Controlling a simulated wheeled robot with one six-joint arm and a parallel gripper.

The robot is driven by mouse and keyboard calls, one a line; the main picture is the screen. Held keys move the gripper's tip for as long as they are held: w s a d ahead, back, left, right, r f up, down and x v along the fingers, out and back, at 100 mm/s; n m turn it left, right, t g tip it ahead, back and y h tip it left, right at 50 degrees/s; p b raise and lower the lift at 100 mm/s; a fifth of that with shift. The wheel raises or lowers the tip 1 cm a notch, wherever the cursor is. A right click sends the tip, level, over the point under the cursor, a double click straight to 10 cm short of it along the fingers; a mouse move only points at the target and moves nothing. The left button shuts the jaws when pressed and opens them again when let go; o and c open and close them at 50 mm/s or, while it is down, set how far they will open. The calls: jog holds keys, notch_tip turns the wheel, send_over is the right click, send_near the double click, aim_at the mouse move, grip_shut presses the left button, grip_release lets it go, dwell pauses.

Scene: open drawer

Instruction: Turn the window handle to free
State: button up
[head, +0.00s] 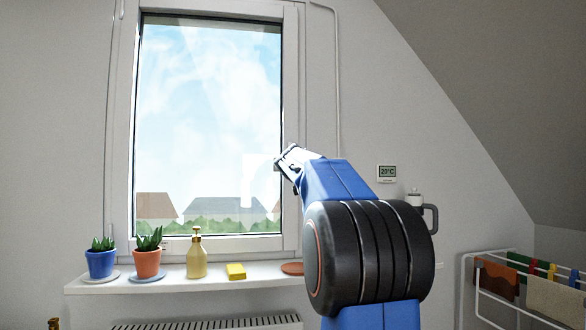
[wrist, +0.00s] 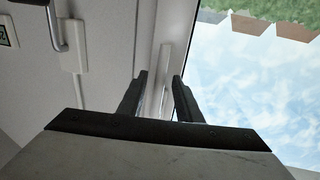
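The window (head: 210,120) has a white frame and fills the upper left of the head view. My gripper (head: 284,164) is at the right side of that frame. In the wrist view my gripper (wrist: 161,78) is open, with its two dark fingers apart. A slim white bar, which looks like the window handle (wrist: 166,60), shows between and beyond the fingertips, along the frame. I see a gap on both sides of it, and I cannot tell any contact. In the head view my arm and gripper hide most of the handle area.
The sill (head: 110,286) holds a blue pot (head: 100,264), an orange pot (head: 147,263), a gold bottle (head: 197,258) and a yellow sponge (head: 236,272). A thermostat (head: 387,173) is on the wall. A grey lever (wrist: 56,28) on a white box (wrist: 72,57) is beside the window. A drying rack (head: 480,290) stands right.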

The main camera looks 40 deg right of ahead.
jog(key=shift+x, duration=0.85)
grip_shut()
jog(key=shift+a, duration=0.15)
jog(key=w+a+r+m+y, duration=0.3)
jog(key=a+r+m+y, duration=0.1)
jog(key=m, duration=1.1)
jog(key=shift+a+r+m, duration=0.4)
jog(key=shift+a+r, duration=0.2)
jog(key=shift+r, duration=0.6)
jog(key=shift+w, duration=0.15)
